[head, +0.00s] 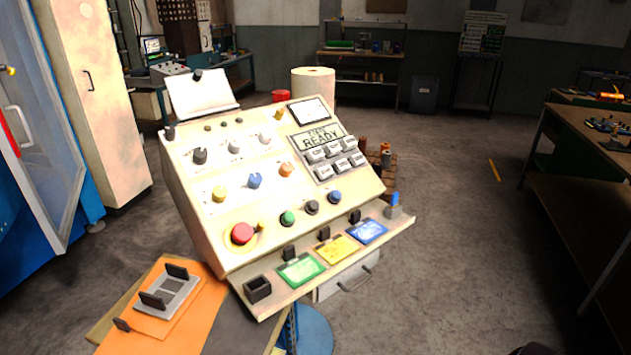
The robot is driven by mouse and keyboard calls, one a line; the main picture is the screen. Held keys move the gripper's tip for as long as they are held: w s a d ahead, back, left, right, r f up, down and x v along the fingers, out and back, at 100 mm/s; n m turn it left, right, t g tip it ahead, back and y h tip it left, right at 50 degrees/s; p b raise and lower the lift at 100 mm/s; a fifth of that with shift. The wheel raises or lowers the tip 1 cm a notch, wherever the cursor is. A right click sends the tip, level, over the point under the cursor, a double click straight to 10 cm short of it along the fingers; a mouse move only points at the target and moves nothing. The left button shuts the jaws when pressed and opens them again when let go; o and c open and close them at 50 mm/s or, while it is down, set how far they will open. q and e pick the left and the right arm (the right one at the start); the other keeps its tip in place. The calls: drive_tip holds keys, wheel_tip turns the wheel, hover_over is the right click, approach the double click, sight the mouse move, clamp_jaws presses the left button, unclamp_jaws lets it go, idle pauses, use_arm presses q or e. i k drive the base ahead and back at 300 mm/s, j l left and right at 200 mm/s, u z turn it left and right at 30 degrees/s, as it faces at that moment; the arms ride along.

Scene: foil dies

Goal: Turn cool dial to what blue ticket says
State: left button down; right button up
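A cream control console (205,225) stands in the middle of the head view, its sloped face toward me. An upper row has a dark dial (199,156) and two pale dials. A lower row has a yellow dial (219,194), a blue dial (255,181) and an orange dial (286,170). Their labels are too small to read, so I cannot tell which is the cool dial. The blue ticket (368,232) lies on the front ledge, right of a yellow ticket (338,250) and a green ticket (301,270). Its writing is unreadable.
A red mushroom button (242,233) and several small buttons sit below the dials. A display (318,137) reading READY has grey keys under it. A bench with an orange sheet (190,325) and a grey holder stands front left. Open floor lies right of the console.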

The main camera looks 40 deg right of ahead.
sight(255, 179)
drive_tip(key=z, duration=0.95)
drive_tip(key=l, duration=0.25)
drive_tip(key=i+l+u, duration=0.1)
drive_tip(key=i+l, duration=0.05)
drive_tip(key=l, duration=0.1)
